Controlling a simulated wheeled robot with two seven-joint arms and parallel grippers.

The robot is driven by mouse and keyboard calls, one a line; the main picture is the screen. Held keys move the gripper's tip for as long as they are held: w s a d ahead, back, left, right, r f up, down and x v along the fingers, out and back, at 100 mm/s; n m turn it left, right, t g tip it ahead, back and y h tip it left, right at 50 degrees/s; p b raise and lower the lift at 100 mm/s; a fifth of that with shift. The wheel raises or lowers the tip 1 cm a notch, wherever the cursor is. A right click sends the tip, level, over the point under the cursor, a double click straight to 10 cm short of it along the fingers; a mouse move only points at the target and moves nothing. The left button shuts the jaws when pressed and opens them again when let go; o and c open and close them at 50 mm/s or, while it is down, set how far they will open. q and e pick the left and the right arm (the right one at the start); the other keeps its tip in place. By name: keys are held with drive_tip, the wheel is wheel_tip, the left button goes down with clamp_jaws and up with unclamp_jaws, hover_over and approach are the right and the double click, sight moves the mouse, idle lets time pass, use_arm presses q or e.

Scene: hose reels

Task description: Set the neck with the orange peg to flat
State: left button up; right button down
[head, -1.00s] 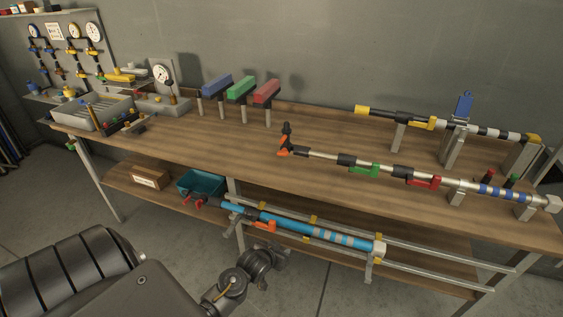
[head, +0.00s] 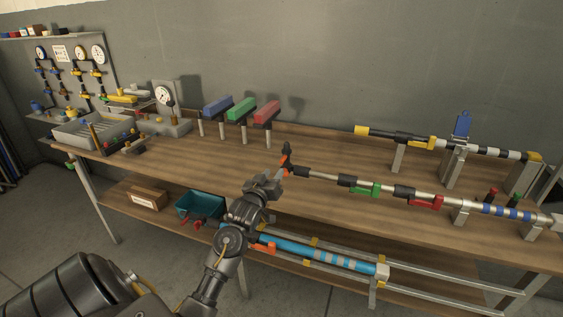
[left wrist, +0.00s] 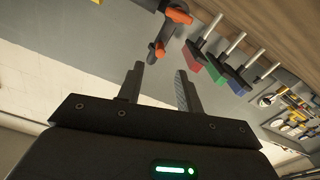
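The neck (head: 287,149) is a short black piece with an orange peg (head: 284,160), at the left end of a silver pole (head: 325,177) along the bench's front. In the head view it points upward, at an angle to the pole. The left wrist view shows the black neck (left wrist: 158,37) with orange parts just beyond my fingertips. My left gripper (head: 278,176) is just below and left of the neck. In the left wrist view its two fingers (left wrist: 160,70) are apart with nothing between them. The pole's joint is partly hidden by my gripper. My right gripper is out of view.
The pole carries green (head: 365,189) and red (head: 425,202) levers. Red, green and blue blocks on posts (head: 240,108) stand behind. A blue pole (head: 320,257) lies below the bench edge, under my left arm. Bench top (head: 200,155) left of the neck is clear.

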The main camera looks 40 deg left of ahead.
sight(281, 162)
use_arm(q)
drive_tip(key=p+x, duration=0.1)
drive_tip(key=x, duration=0.8)
drive_tip(key=shift+s, duration=0.1)
drive_tip(key=shift+c, duration=0.4)
clamp_jaws()
